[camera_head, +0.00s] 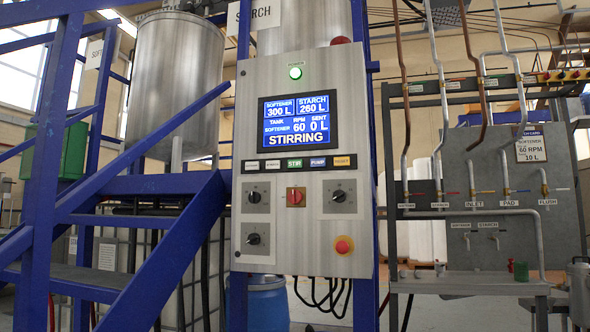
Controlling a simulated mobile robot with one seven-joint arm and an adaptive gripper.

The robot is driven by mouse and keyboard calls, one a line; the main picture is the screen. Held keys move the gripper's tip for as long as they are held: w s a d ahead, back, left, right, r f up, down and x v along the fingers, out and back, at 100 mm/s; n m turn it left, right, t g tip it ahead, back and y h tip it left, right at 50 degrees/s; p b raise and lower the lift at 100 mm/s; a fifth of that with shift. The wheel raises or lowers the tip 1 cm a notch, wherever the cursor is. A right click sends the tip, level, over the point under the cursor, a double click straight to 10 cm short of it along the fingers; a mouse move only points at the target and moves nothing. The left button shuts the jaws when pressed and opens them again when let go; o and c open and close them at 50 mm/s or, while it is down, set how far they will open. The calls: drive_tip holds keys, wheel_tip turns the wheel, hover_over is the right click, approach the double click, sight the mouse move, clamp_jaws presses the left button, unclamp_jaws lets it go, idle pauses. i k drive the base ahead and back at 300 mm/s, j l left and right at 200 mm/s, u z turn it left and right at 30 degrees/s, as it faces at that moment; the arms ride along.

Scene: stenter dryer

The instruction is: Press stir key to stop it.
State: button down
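The grey control panel (262,100) stands upright in the middle of the view. Its blue screen (297,121) reads softener 300 L, starch 260 L, tank softener, rpm 60, sent 0 L and "STIRRING". Below the screen is a dark strip of small keys. The green stir key (294,164) is in the middle of this strip, with two pale keys (262,165) to its left. The blue pump key (317,162) and a yellow key (342,161) are to its right. A green lamp (295,73) is lit above the screen. My gripper is not in view.
Lower on the panel are a red switch (296,197), black rotary knobs (338,196) and a red stop button (344,245). Blue stairs (150,230) rise at the left. A pipe rack with valves (475,190) stands at the right.

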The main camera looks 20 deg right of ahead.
sight(293, 163)
drive_tip(key=i+l, duration=0.75)
drive_tip(key=l, duration=0.25)
drive_tip(key=i+l, duration=0.4)
drive_tip(key=l+u, duration=0.05)
drive_tip(key=l, duration=0.05)
